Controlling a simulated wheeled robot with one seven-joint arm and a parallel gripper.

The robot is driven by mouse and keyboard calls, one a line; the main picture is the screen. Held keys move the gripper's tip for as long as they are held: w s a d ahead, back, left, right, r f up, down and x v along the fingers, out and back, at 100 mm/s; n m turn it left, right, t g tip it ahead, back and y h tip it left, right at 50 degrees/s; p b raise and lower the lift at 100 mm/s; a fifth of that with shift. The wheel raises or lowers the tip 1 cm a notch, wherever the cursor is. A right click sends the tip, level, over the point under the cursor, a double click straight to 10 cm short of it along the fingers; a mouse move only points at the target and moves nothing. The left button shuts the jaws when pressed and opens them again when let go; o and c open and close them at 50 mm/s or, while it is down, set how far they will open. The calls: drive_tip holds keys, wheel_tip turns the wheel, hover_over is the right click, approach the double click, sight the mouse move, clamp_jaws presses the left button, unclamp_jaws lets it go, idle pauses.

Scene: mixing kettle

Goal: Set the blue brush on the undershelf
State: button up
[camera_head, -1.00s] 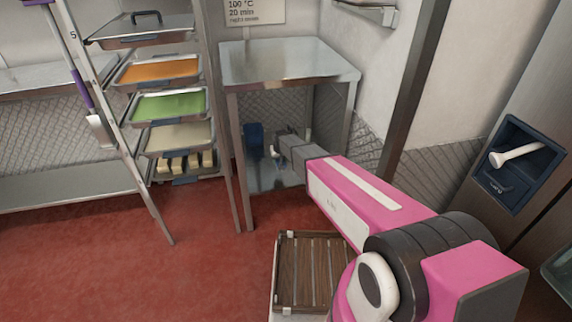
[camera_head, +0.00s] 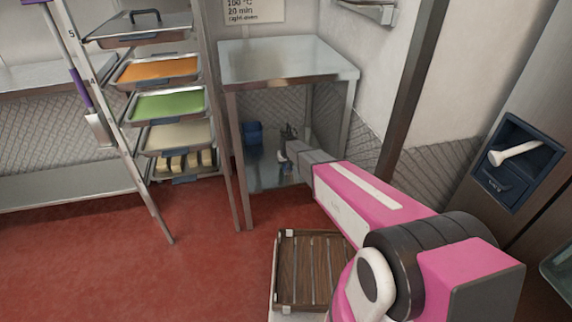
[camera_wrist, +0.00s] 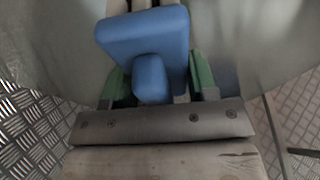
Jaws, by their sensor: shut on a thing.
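The blue brush (camera_wrist: 145,35) fills the upper middle of the wrist view, with a blue block, pale bristles at the top edge and a stubby handle towards me. My gripper (camera_wrist: 158,85) is shut on the handle between its green fingers. In the head view my gripper (camera_head: 286,142) reaches under the steel table's top, above the undershelf (camera_head: 262,174). The brush is too small and partly hidden there to make out clearly. I cannot tell whether it touches the shelf.
A blue container (camera_head: 252,132) stands at the back left of the undershelf. The table top (camera_head: 285,62) is bare above my arm, with legs at its corners. A tray rack (camera_head: 160,105) stands to the left. A slatted wooden crate (camera_head: 310,270) is below my arm.

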drive_tip(key=shift+f, duration=0.15)
drive_tip(key=o, duration=0.9)
drive_tip(key=v, duration=1.2)
drive_tip(key=shift+s, duration=0.1)
drive_tip(key=s+d+r+m+g, duration=0.1)
drive_tip(key=s+d+r, duration=0.3)
drive_tip(key=s+d, duration=0.3)
drive_tip(key=s+d+r+m+g, duration=0.1)
drive_tip(key=s+d+r, duration=0.3)
drive_tip(key=s+d, duration=0.4)
drive_tip(key=s+d+r+m+g+h, duration=0.1)
drive_tip(key=s+d+r, duration=0.3)
drive_tip(key=s, duration=1.1)
drive_tip(key=shift+s+d, duration=0.2)
drive_tip(key=shift+d, duration=0.7)
drive_tip(key=shift+s+d, duration=0.2)
drive_tip(key=shift+d, duration=0.7)
